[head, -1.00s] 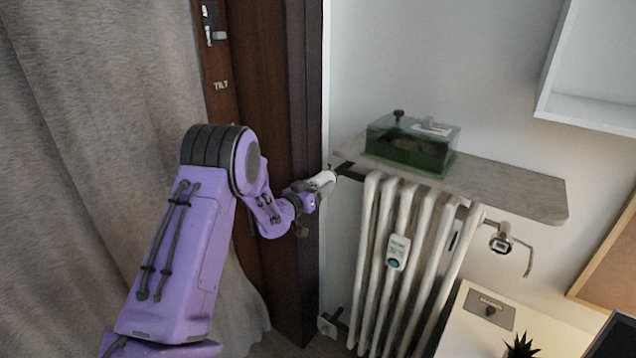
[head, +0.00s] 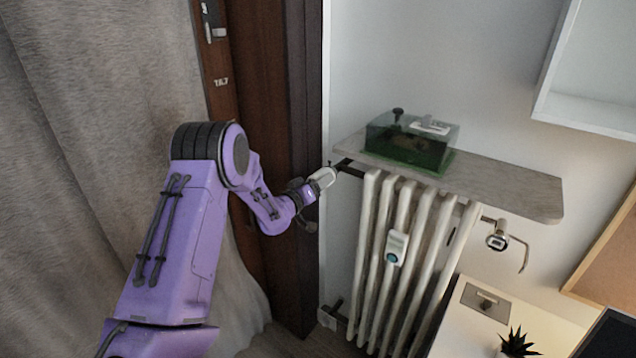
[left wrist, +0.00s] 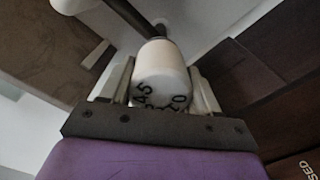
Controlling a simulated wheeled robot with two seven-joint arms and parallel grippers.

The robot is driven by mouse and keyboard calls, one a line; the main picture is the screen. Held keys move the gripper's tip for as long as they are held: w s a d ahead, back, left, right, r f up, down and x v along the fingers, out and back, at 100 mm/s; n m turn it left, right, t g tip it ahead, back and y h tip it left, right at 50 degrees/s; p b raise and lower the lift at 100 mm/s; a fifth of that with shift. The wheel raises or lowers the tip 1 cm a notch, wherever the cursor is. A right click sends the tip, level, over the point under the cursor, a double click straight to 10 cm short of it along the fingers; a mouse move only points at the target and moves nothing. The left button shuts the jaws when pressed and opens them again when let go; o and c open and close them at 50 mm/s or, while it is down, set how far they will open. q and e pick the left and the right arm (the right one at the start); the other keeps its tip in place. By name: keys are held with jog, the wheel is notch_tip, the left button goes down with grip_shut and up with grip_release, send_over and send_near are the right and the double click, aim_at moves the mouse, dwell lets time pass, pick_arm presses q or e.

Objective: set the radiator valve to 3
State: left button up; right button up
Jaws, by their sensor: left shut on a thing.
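The radiator valve (left wrist: 161,78) is a white cylindrical knob with dark numbers on its face in the left wrist view. The figures 4, 5, 0 and 1 show; the lower part of the face is hidden behind my gripper's dark mount. My left gripper (left wrist: 158,88) has a finger on each side of the knob and is shut on it. In the head view my left gripper (head: 322,180) is at the top left end of the white radiator (head: 408,262), by the dark pipe (head: 352,170). It covers most of the knob there. My right gripper is out of view.
A stone shelf (head: 500,186) sits above the radiator with a green clear box (head: 410,142) on it. A meter (head: 396,247) is fixed to the ribs. The dark door frame (head: 303,120) and grey curtain (head: 90,120) are close to my left arm.

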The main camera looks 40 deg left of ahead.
pick_arm(q)
jog(key=o, duration=1)
jog(key=shift+o, duration=0.2)
jog(key=s+d+b, duration=0.1)
jog(key=s+b, duration=0.1)
jog(key=s, duration=0.8)
jog(key=shift+s+b, duration=0.2)
jog(key=shift+b, duration=0.1)
jog(key=shift+d, duration=0.1)
